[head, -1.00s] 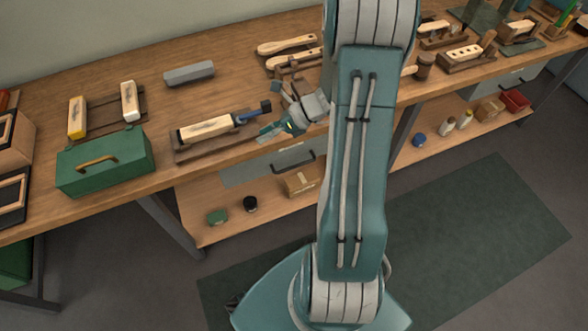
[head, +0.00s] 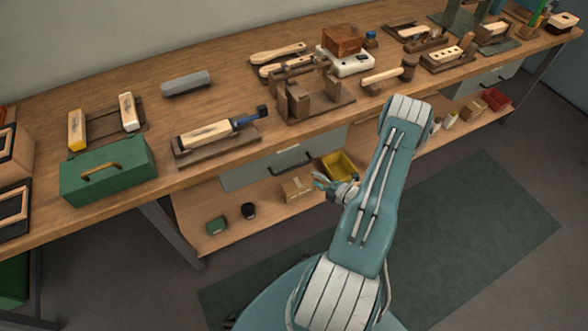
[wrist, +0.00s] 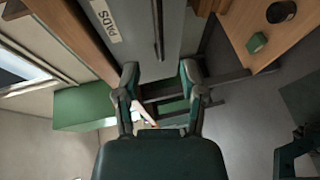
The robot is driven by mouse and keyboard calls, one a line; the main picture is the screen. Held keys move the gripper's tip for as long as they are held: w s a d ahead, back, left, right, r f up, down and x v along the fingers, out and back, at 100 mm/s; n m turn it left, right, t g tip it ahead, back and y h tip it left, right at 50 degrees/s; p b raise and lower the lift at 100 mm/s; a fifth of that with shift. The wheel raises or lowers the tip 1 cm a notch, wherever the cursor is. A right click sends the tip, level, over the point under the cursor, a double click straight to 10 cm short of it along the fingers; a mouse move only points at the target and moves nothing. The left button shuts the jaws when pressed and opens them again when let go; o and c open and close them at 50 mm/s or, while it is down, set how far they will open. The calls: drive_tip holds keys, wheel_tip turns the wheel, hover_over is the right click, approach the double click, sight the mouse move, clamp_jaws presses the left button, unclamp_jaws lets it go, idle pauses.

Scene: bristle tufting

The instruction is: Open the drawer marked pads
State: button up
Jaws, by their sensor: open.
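The grey drawer (head: 255,173) hangs under the bench's front edge and looks shut. Its dark bar handle (head: 292,167) is in plain view. In the wrist view the same drawer front (wrist: 135,45) fills the top, with a pale label (wrist: 104,18) reading PADS and the handle (wrist: 157,28) beside it. My gripper (head: 322,183) is in front of and below the drawer, right of the handle in the head view. In the wrist view my gripper (wrist: 160,72) is open and empty, its fingertips apart with the handle beyond them. It does not appear to touch the handle.
A second grey drawer (head: 490,78) is farther right under the bench. The lower shelf (head: 270,215) holds a cardboard box (head: 297,189), a yellow bin (head: 341,166) and small jars. A green toolbox (head: 108,170) and brush tools stand on the bench top. The floor in front is clear.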

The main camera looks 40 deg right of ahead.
sight(295, 166)
drive_tip(key=x, duration=1)
drive_tip(key=shift+w, duration=0.15)
clamp_jaws()
